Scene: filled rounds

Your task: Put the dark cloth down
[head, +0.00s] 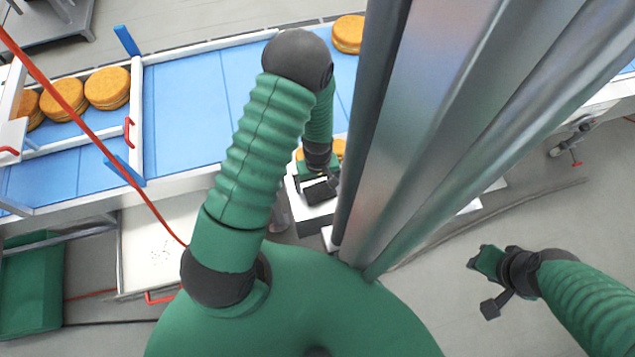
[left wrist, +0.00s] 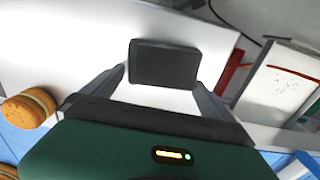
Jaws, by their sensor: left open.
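The dark cloth (left wrist: 163,63) is a small dark grey, folded-looking rectangle on a white surface (left wrist: 90,35) in the left wrist view. My left gripper (left wrist: 162,84) is open, one finger on each side of the cloth's near end; whether either finger touches it I cannot tell. In the head view my left gripper (head: 318,186) points down over a white surface (head: 309,215) beside the conveyor, with a dark patch at its tip. My right gripper (head: 485,278) hangs over the floor at the right; its fingers are too unclear to judge.
A blue conveyor (head: 195,100) with white rails crosses behind, carrying round filled biscuits (head: 107,88). One filled round (left wrist: 28,108) is near the left gripper. A metal column blocks the middle right. A white, red-handled tray (head: 160,245) and green crate (head: 32,285) are lower left.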

